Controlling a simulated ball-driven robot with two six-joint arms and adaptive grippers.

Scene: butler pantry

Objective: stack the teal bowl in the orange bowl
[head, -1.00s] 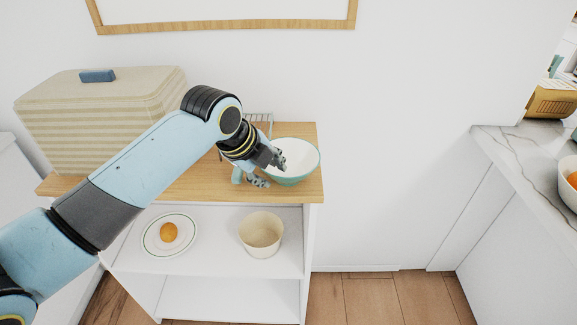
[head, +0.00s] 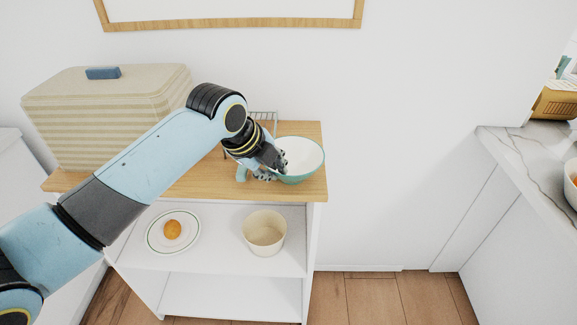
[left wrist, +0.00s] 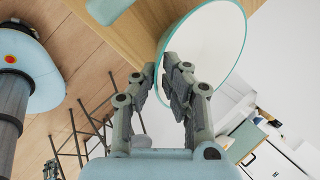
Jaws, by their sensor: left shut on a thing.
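The teal bowl (head: 301,162), teal outside and white inside, is at the right end of the wooden cabinet top. My left gripper (head: 276,169) is at its left rim, shut on it. In the left wrist view the fingers (left wrist: 172,75) meet at the teal rim, and the white inside of the bowl (left wrist: 208,45) fills the upper middle. I cannot tell whether the bowl is still resting on the wood. I see no bowl that is clearly orange.
A striped bread box (head: 105,115) stands left on the cabinet top (head: 205,180). A small teal object (head: 242,173) and a wire rack (head: 265,118) are near my gripper. A plate (head: 152,240) and cream bowl (head: 265,245) are below. A marble counter (head: 530,150) holds a cut-off bowl with something orange.

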